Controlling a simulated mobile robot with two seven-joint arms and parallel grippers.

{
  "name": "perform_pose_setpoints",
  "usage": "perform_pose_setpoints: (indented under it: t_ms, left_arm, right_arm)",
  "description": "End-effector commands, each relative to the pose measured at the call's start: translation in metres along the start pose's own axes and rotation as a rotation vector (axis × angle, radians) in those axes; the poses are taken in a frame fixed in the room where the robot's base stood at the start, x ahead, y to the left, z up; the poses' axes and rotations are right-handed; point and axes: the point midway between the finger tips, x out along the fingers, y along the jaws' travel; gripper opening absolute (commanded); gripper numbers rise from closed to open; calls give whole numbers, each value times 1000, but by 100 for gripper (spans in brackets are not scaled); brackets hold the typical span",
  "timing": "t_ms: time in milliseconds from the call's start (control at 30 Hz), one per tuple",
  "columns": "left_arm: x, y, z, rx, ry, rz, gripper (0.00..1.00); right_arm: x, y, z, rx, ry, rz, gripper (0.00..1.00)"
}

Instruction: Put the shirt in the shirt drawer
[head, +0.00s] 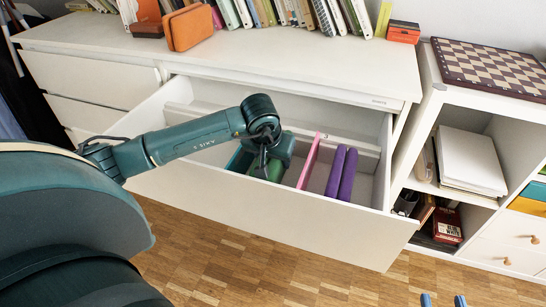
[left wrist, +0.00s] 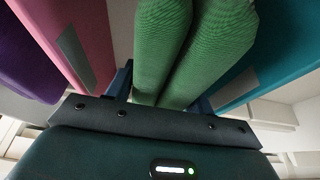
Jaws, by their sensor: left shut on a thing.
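A green folded shirt (head: 273,171) stands on edge in the open drawer (head: 270,212), partly hidden by my left gripper (head: 267,158). In the left wrist view, the two green folds (left wrist: 190,45) are between my left fingers, which are shut on them. A teal folded item (head: 238,160) stands to the left of the green shirt, and a pink one (head: 309,160) to its right. A purple folded item (head: 341,173) with two folds stands further right. My right gripper (head: 443,300) shows only its two blue fingertips, apart with nothing between them, at the bottom edge.
The drawer is pulled out from a white dresser (head: 290,68). Books (head: 290,12) and an orange case (head: 188,28) sit on the dresser top. A white shelf unit with a chessboard (head: 492,68) stands at the right. The wooden floor (head: 225,240) in front is clear.

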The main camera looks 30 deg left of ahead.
Motion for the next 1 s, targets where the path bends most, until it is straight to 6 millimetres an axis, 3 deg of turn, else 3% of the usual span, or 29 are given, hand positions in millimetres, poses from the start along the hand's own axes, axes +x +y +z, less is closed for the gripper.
perform_pose_setpoints:
  t_ms: [67, 100, 367, 733, 867, 1000]
  left_arm:
    - [0, 0, 0, 0, 1, 0, 26]
    - [0, 0, 0, 0, 0, 0, 53]
    - [0, 0, 0, -1, 0, 0, 74]
    - [-9, 0, -4, -1, 0, 0, 74]
    - [-29, 0, -7, 1, 5, 0, 74]
    - [-63, 0, -7, 2, 6, -1, 74]
  right_arm:
    - [0, 0, -1, -7, 10, -5, 36]
    - [1, 0, -1, -9, 10, -6, 36]
    - [1, 0, -1, -11, 10, -7, 36]
    - [0, 2, -3, 11, -33, 0, 36]
    - [-2, 3, 0, 35, -100, 0, 36]
    - [-5, 4, 0, 49, -149, -4, 36]
